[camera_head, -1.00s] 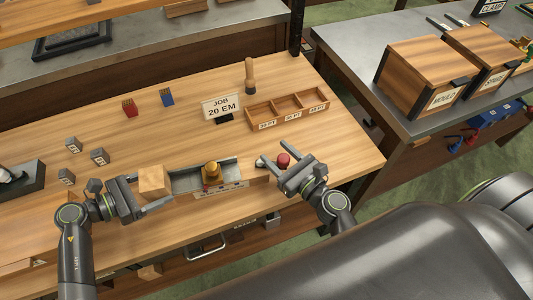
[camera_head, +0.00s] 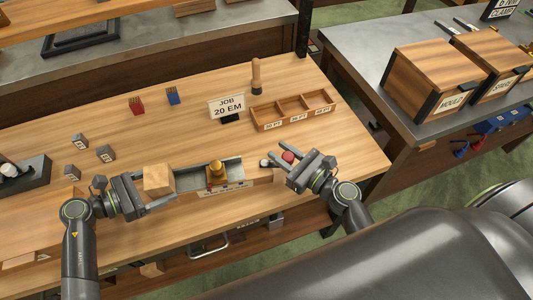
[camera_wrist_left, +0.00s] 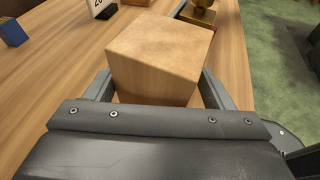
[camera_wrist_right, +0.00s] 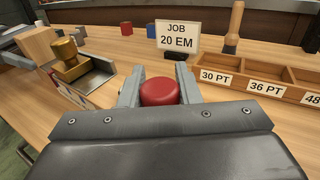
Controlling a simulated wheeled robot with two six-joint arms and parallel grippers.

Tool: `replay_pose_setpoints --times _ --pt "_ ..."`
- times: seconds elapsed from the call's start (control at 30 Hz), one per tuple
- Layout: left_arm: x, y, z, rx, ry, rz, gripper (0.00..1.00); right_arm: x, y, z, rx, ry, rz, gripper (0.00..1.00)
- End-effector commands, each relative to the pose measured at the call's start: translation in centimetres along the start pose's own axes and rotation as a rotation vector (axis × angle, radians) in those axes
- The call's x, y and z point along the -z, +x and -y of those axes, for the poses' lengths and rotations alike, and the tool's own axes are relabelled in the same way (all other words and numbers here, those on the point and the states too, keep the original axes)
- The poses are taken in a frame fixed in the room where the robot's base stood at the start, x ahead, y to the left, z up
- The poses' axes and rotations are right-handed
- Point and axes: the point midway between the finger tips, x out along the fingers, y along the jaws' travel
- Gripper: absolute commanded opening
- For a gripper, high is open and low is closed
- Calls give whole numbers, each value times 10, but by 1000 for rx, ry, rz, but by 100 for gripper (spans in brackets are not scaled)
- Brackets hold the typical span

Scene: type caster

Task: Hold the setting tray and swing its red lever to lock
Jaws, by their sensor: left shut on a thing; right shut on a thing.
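The setting tray (camera_head: 190,181) is a grey metal channel on the bench, with a brass block (camera_head: 216,172) in it and a wooden block (camera_head: 158,180) at its left end. My left gripper (camera_head: 160,191) is shut on the wooden block, which sits between its fingers in the left wrist view (camera_wrist_left: 158,65). The red knob of the lever (camera_head: 288,156) is at the tray's right end. My right gripper (camera_head: 283,164) is shut on it; the right wrist view shows the red knob (camera_wrist_right: 159,92) between the fingers. The lever's arm is mostly hidden.
A JOB 20 EM sign (camera_head: 226,107) and a three-compartment wooden box (camera_head: 293,112) stand behind the tray. Red (camera_head: 137,106) and blue (camera_head: 173,96) pieces and several small grey blocks lie farther left. The bench's front edge runs close below the grippers.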

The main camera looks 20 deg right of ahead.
Motion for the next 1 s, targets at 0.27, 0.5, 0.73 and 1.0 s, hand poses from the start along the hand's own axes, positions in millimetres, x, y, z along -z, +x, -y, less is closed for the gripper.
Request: replay_pose_setpoints --times 0.27,0.5,0.73,1.0 --pt "0 1 1 2 1 2 52 -2 13 6 -254 -23 0 10" --pt "0 1 1 2 1 3 52 -3 24 7 -480 -39 1 10" --pt "-1 2 1 2 1 4 52 -4 35 6 -698 -52 2 10" --pt "-1 2 1 0 -2 5 52 -4 46 1 -939 -67 2 10"
